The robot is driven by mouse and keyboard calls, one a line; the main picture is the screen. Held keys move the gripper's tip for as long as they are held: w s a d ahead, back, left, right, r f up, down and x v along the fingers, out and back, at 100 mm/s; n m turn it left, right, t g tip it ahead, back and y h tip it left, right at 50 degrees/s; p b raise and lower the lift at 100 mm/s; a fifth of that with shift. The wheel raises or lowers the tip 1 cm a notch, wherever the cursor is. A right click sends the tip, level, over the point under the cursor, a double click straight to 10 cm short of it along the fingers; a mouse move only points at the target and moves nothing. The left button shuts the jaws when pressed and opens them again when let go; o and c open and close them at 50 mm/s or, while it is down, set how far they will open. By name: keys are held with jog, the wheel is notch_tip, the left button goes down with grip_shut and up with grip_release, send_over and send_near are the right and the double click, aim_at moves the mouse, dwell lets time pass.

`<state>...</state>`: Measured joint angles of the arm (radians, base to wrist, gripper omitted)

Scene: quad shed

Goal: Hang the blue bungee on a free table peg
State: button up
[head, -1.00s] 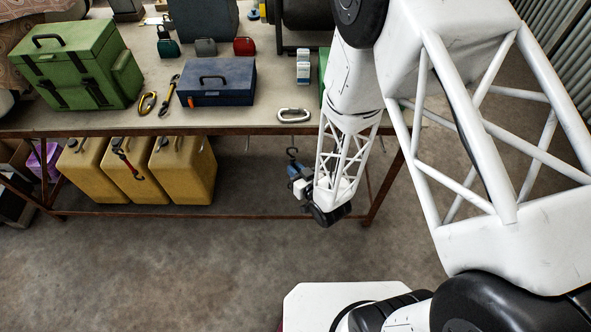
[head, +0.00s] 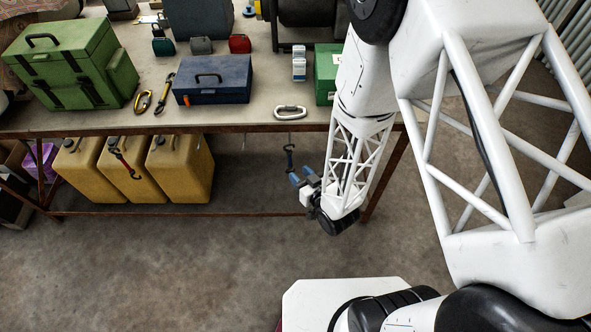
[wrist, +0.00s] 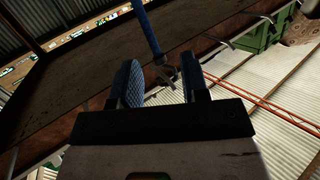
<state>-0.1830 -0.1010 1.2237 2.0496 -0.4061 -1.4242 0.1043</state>
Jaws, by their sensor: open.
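The blue bungee (head: 290,158) hangs upright below the front table edge, left of my forearm, with a dark hook at its top. It also shows in the wrist view (wrist: 148,28), with a metal hook beyond the space between my fingers. The hook appears to be at a peg, but its exact seating is too small to tell. My gripper (head: 300,181) is open beside the bungee's lower part; its blue finger pads show apart in the wrist view (wrist: 158,85). Other pegs (wrist: 216,38) stick out along the table edge, and one bare peg (head: 244,141) shows left of the bungee.
A dark bungee with red (head: 122,160) hangs before yellow cans (head: 180,170) at left. The table (head: 215,118) holds a green case (head: 75,75), blue toolbox (head: 215,85), carabiners (head: 290,112) and a green box (head: 326,70). A low rail (head: 250,214) runs underneath; the front floor is clear.

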jog(key=shift+v, duration=1.65)
jog(key=shift+w, duration=0.1)
jog(key=w+d+r+g+h, duration=0.2)
jog(key=w+d+r+h, duration=0.3)
jog(key=w+r, duration=0.45)
jog(key=s+d+r+m+g+h, duration=0.1)
jog(key=d+r+h, duration=0.1)
jog(key=r, duration=0.5)
jog(key=s+d+r+m+g+h, duration=0.1)
jog(key=s+d+r+m, duration=0.15)
jog(key=r, duration=0.45)
jog(key=s+d+r+m+g, duration=0.1)
jog(key=s+d+r+g, duration=0.1)
jog(key=s+r, duration=0.7)
jog(key=s+d+r+m+g+h, duration=0.1)
jog(key=s+r+g, duration=0.3)
jog(key=s+r, duration=0.6)
jog(key=shift+s+d+r+g, duration=0.15)
jog(key=shift+s+d+g, duration=0.15)
jog(key=shift+s+d, duration=0.4)
